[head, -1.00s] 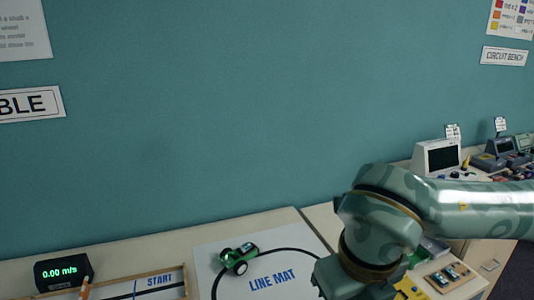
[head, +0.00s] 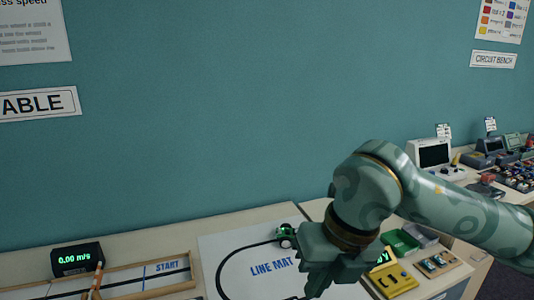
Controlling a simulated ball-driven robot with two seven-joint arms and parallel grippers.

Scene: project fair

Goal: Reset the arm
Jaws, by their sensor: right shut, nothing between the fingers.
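My right arm comes in from the right. Its gripper (head: 318,286) points down over the right part of the line mat (head: 222,245). The gripper is shut and holds nothing. Its fingertips are partly hidden by its own body. My left gripper is out of view. A small green wheeled car (head: 285,234) is on the mat's black line, just left of and behind my right gripper.
A black speed display (head: 76,260) reads 0.00 m/s beside a wooden-edged start track (head: 150,268) at left. A yellow meter (head: 393,281) and green tray (head: 401,243) are close to my right arm. The circuit bench holds several devices (head: 432,155).

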